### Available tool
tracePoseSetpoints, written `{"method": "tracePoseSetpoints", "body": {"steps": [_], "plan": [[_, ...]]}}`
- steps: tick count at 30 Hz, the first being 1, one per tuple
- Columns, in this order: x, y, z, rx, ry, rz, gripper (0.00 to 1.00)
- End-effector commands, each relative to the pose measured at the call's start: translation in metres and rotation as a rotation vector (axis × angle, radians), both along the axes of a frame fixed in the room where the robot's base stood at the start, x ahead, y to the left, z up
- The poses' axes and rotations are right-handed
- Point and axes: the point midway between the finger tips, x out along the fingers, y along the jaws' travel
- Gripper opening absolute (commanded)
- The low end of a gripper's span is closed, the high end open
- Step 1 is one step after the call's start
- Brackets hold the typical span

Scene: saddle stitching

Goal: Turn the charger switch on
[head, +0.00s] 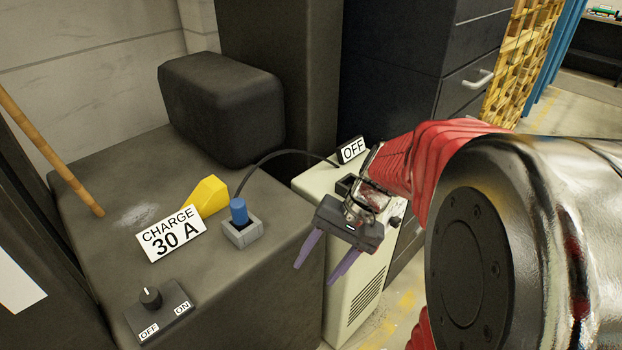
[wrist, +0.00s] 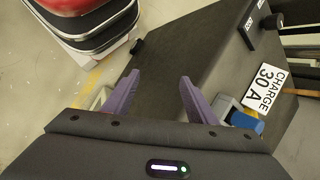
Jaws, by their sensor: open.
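The switch plate (head: 170,318) lies on the near left of a dark machine top, with a black knob (head: 150,298) and white OFF and ON labels. I cannot tell surely which label the knob's mark favours. In the wrist view the knob (wrist: 275,21) is at the upper right. A pale cabinet (head: 350,290) stands to the right, bearing a tilted sign (head: 352,150) reading OFF. My gripper (head: 314,273) is open and empty, pointing down beside the machine's right edge, well right of the switch. Its purple fingers are apart in the wrist view (wrist: 159,77).
A CHARGE 30 A sign (head: 172,234), a yellow block (head: 206,196) and a blue plug (head: 239,211) in a grey socket stand on the machine top (head: 255,290). A black cable runs from the plug towards the cabinet. A wooden stick (head: 50,150) leans at left.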

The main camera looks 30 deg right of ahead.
Motion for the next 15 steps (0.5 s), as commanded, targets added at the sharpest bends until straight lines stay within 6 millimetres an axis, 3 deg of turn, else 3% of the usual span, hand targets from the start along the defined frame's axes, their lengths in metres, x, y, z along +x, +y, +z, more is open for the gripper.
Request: {"method": "tracePoseSetpoints", "body": {"steps": [15], "plan": [[0.031,-0.068,-0.054,0.428,0.123,-0.392,0.52]]}}
